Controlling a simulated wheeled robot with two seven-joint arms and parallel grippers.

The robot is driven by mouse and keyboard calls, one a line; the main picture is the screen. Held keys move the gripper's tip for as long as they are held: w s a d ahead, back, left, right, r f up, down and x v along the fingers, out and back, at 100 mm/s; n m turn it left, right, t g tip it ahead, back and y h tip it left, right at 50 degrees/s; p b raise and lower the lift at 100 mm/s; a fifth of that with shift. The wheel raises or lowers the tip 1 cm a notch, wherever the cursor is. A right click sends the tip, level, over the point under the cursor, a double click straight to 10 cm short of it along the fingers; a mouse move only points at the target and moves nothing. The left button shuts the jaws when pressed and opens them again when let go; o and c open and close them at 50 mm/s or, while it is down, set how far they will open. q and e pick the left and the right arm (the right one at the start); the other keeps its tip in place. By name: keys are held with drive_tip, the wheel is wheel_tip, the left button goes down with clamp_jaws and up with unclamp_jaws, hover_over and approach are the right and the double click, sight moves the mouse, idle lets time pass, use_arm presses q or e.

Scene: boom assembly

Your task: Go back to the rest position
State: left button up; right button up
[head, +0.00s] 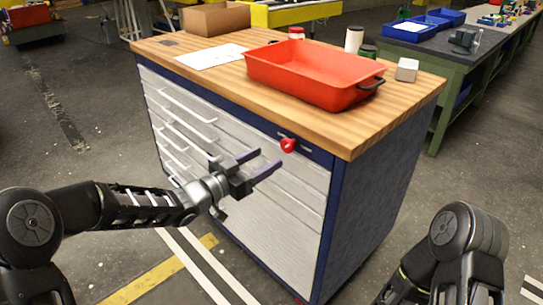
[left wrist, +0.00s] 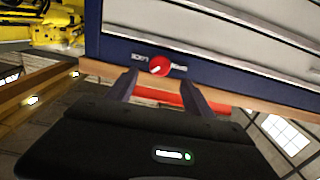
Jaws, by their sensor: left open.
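My left gripper (head: 259,169) is open and empty in front of the drawer cabinet (head: 366,205). Its two fingers point toward the cabinet's upper right front, just below and left of a red knob (head: 288,145). In the left wrist view the open fingers (left wrist: 157,90) show with the red knob (left wrist: 160,67) beyond and between them; I see no contact. The knob sits on a dark blue strip with white lettering. My right arm shows at the lower right of the head view, but its gripper is not visible.
On the wooden top (head: 177,45) stand an open red tray (head: 300,88), a cardboard box (head: 215,18), white paper (head: 210,56), small containers and a grey block (head: 407,69). A green workbench (head: 450,75) stands behind at right. The floor around the cabinet is largely clear.

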use_arm(q)
drive_tip(key=shift+s, duration=0.1)
drive_tip(key=s+a+f+n+g+y+p, duration=0.15)
drive_tip(key=s+f+n+y, duration=0.35)
drive_tip(key=f, duration=0.7)
drive_tip(key=s+a+f+n+g+y+p, duration=0.1)
drive_tip(key=s+a+f+n+g+y, duration=0.15)
drive_tip(key=s+f, duration=0.75)
drive_tip(key=s+f+n+g+p, duration=0.1)
drive_tip(key=s+f+g, duration=0.3)
drive_tip(key=s+f, duration=0.3)
drive_tip(key=s+f+n+g+y+p, duration=0.1)
drive_tip(key=s+f+g, duration=0.3)
drive_tip(key=s, duration=1.2)
wheel_tip(320, 180, down, 3)
drive_tip(key=shift+s+d+r+n+p, duration=0.1)
drive_tip(key=shift+s+d+n+p, duration=0.2)
drive_tip(key=shift+n+p, duration=0.3)
